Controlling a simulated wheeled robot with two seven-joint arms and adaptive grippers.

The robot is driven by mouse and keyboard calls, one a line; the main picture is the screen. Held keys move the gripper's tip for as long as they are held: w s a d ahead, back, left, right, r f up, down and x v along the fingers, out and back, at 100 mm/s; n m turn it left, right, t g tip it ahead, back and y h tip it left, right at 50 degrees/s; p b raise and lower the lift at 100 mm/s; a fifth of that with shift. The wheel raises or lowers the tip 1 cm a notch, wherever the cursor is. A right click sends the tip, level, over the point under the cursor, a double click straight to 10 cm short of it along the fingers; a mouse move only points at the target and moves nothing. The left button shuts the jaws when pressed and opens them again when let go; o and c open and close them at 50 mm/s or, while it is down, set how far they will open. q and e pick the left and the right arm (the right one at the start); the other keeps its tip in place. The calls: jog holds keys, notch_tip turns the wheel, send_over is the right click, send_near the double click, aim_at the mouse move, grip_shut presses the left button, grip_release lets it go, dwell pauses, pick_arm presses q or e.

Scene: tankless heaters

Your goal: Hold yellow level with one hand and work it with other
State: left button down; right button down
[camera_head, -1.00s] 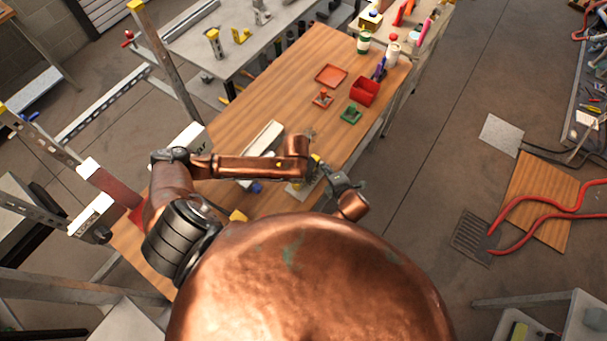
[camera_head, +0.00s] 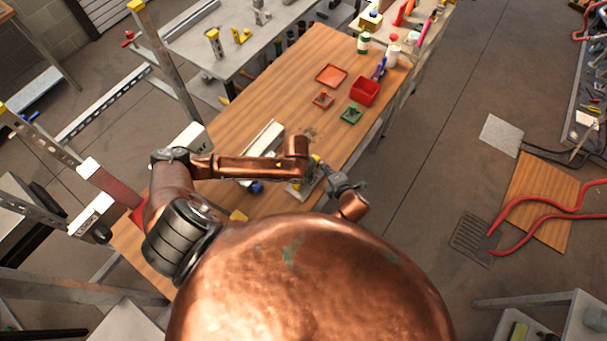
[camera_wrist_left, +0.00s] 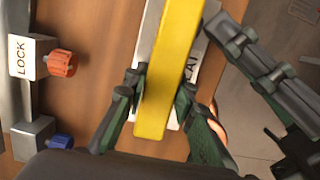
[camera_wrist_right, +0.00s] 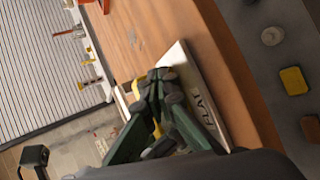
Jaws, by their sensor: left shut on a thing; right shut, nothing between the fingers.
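The yellow level (camera_wrist_left: 168,70) is a long yellow bar. In the left wrist view it lies between the fingers of my left gripper (camera_wrist_left: 157,96), which is shut on it. A white plate (camera_wrist_left: 147,45) with partly covered lettering lies behind the bar. My right gripper (camera_wrist_right: 155,78) is shut and empty in the right wrist view, close to this plate (camera_wrist_right: 196,92), where "FLAT" shows. Bits of yellow show behind its fingers; contact with the bar cannot be told. In the head view the right gripper (camera_head: 337,180) is beside the left forearm, which hides most of the left gripper.
A block marked LOCK (camera_wrist_left: 22,58) has a red-orange knob (camera_wrist_left: 60,63); a blue knob (camera_wrist_left: 58,141) sits below it. Farther along the wooden table (camera_head: 270,90) are a red bin (camera_head: 365,92), an orange tray (camera_head: 331,75), and small red and green pieces.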

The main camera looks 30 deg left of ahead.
jog(key=shift+d, duration=0.1)
pick_arm(q)
jog(key=c, duration=1.5)
grip_release()
jog(key=shift+c, duration=0.2)
pick_arm(e)
jog(key=d, duration=0.6)
jog(key=shift+s, duration=0.25)
pick_arm(q)
jog(key=shift+r, duration=0.1)
jog(key=r, duration=0.4)
jog(key=s+r, duration=0.1)
jog(key=r, duration=0.2)
jog(key=s+r, duration=0.1)
jog(key=r, duration=0.3)
jog(key=shift+a+r, duration=0.1)
jog(key=shift+r, duration=0.25)
